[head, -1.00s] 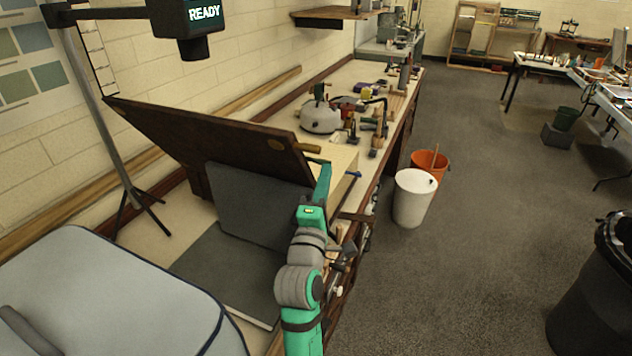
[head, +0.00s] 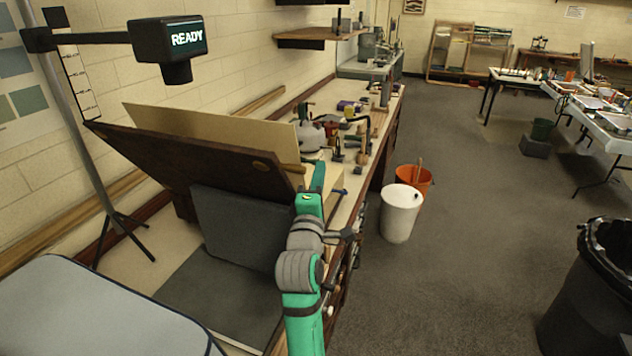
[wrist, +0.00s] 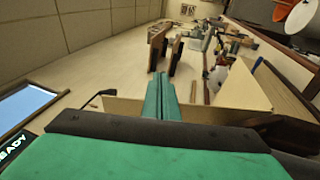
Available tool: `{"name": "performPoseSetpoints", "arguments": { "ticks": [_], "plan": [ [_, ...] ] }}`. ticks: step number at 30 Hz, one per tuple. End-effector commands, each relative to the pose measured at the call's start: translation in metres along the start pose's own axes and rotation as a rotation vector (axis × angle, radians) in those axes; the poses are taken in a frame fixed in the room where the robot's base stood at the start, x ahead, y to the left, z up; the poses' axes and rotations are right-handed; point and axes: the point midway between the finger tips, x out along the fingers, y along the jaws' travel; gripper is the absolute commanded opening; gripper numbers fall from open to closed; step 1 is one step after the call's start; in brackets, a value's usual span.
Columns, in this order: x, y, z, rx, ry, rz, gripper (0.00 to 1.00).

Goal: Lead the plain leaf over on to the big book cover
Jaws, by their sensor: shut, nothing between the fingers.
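The plain leaf, seemingly the bare tan panel (head: 205,128), stands steeply tilted behind the dark brown board in the head view. That board (head: 175,158), with a round disc near its right corner, looks like the big book cover; it is raised at a slant. My gripper (head: 319,168) is at the right end of both, fingers shut and empty. In the wrist view the shut green fingers (wrist: 162,98) show against the tan panel (wrist: 240,92), which appears on both sides of them. I cannot tell if they touch it. The leaf's lower edge is hidden.
A grey slab (head: 235,225) leans under the brown board, above a flat grey panel (head: 215,295). A lamp stand (head: 168,38) reading READY is at left. Tools crowd the bench beyond. A white bucket (head: 398,215) and orange bucket stand on the floor; the aisle is clear.

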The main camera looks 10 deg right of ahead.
Motion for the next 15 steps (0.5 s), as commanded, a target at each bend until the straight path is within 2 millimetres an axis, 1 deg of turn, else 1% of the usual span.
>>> {"name": "performPoseSetpoints", "arguments": {
  "ticks": [6,15],
  "plan": [
    [0.015,0.003,0.003,-0.001,0.0,0.001,0.0],
    [0.021,0.004,0.004,0.0,0.0,0.001,0.0]
  ]
}}
